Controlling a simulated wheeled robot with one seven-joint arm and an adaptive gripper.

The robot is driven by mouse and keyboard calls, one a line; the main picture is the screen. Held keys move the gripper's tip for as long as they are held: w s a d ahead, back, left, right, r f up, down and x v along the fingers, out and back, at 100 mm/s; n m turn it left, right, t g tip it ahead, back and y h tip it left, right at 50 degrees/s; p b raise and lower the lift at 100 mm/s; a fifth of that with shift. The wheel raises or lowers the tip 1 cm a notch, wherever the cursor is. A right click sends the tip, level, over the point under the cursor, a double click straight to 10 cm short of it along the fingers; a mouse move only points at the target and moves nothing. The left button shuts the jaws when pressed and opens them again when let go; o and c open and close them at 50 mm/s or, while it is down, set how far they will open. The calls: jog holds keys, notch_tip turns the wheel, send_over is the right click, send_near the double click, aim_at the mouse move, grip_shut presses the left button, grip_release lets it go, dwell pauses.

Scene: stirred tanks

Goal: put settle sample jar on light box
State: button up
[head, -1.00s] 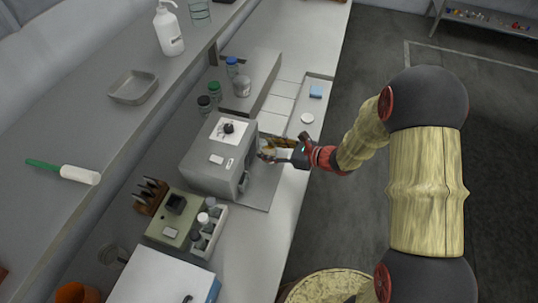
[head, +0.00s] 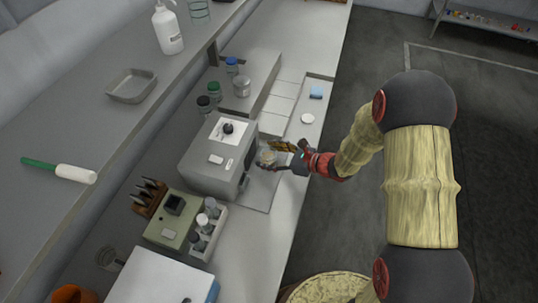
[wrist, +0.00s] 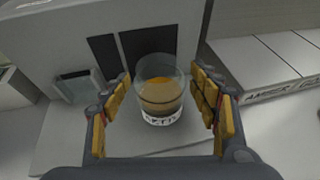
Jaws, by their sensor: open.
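The settle sample jar (wrist: 160,90) is a clear round jar with amber liquid and a printed label low on its side. It stands upright on a flat grey plate (wrist: 60,145) in front of a grey box-shaped unit (head: 212,172) with dark panels on its face. I take this unit with its plate to be the light box, but no label confirms it. My gripper (wrist: 165,100) is open, with one yellow-padded finger on each side of the jar and gaps showing on both sides. The jar (head: 267,158) also shows between the fingers in the head view.
Several capped jars stand on and beside a raised grey step (head: 258,85) behind the unit. A pale green device (head: 172,221) and a rack of vials (head: 207,228) stand nearer. The bench front strip is clear.

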jog(key=shift+r, duration=0.25)
jog(key=p+v, duration=0.2)
jog(key=v, duration=1)
jog(key=s+a+r+n+g+h, duration=0.35)
jog(key=s+r+n+g, duration=0.25)
jog(key=s+r+n, duration=0.75)
jog(key=s+d+r+n+t+h, duration=0.4)
jog(key=s+d+r+n+h, duration=0.4)
jog(key=d+r+n, duration=0.2)
jog(key=shift+s+d+r+n+t, duration=0.25)
jog(key=shift+s+d+n+t, duration=0.05)
jog(key=shift+n, duration=0.05)
